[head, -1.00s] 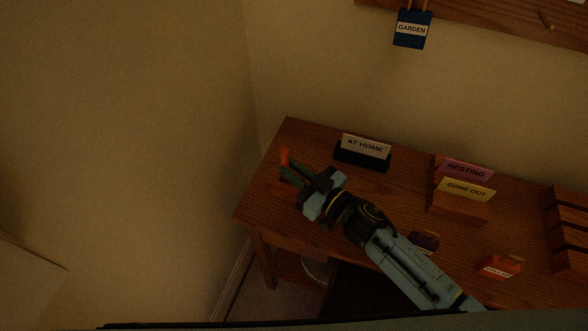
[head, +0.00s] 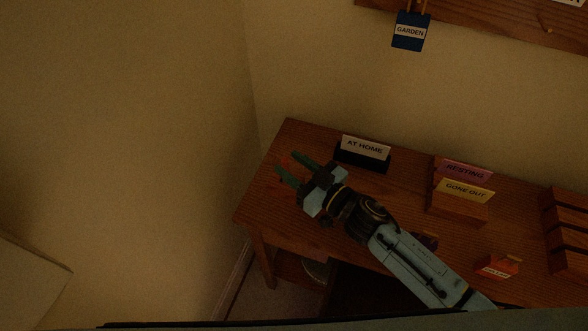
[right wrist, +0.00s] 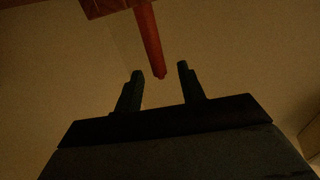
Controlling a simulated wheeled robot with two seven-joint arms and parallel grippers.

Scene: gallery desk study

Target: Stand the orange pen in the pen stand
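In the right wrist view the orange pen (right wrist: 149,38), dark red-orange in this light, runs from a wooden block (right wrist: 100,7) at the top edge down to a free end level with my fingertips. The block looks like the pen stand; how the pen sits in it is cut off by the frame. My right gripper (right wrist: 160,70) is open, one finger on each side of the pen's free end, with gaps showing. In the head view my right gripper (head: 290,166) is over the desk's left end; I cannot make out pen or stand there. My left gripper is not in view.
The wooden desk (head: 370,199) carries an AT HOME sign (head: 365,149), a holder with RESTING (head: 465,171) and GONE OUT (head: 466,190) signs, a red tagged item (head: 497,267) and a slatted rack (head: 567,233). A blue GARDEN tag (head: 411,32) hangs on the wall.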

